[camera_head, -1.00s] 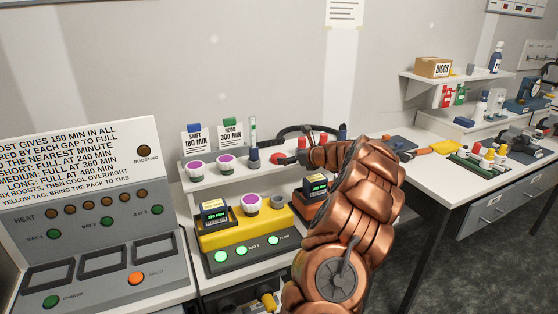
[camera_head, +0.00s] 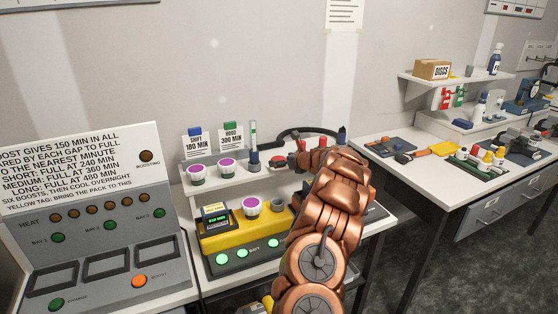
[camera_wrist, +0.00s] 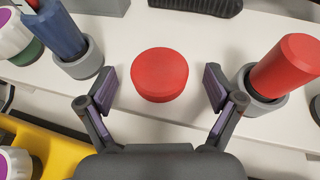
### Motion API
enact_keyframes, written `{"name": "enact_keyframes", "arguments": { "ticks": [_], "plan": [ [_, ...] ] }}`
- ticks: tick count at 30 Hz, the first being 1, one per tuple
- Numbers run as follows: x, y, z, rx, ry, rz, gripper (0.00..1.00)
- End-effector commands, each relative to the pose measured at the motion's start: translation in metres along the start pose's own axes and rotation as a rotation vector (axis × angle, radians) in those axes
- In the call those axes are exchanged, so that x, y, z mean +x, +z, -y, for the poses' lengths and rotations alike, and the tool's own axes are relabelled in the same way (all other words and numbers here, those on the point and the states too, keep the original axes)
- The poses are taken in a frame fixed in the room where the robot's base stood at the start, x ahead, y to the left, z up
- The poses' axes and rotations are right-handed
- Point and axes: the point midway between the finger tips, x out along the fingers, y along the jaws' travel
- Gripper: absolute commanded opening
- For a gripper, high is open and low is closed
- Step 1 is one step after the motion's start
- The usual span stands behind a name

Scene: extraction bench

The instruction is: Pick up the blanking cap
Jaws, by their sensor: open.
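The blanking cap appears to be the red round disc (camera_wrist: 159,75) lying flat on the white shelf in the wrist view. My gripper (camera_wrist: 160,88) is open, with one finger on each side of the cap and a visible gap to each. The cap also shows as a small red shape in the head view (camera_head: 278,161), beside my gripper at the shelf. My copper-coloured arm hides part of the shelf's right side there.
Close beside the fingers are grey holders with a blue-handled tool (camera_wrist: 58,28) on the left and a red-handled tool (camera_wrist: 285,65) on the right. The yellow charger (camera_head: 235,232) stands below the shelf. White pots with purple lids (camera_head: 196,169) stand left.

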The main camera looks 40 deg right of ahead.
Motion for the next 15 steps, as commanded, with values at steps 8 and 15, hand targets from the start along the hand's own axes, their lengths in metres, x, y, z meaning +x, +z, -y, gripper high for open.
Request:
{"name": "enact_keyframes", "arguments": {
  "ticks": [8,15],
  "plan": [
    [0.0097,-0.0002,-0.0007,-0.001,0.001,0.0,0.91],
    [0.0093,-0.0001,-0.0006,-0.001,0.001,0.0,0.84]
  ]
}}
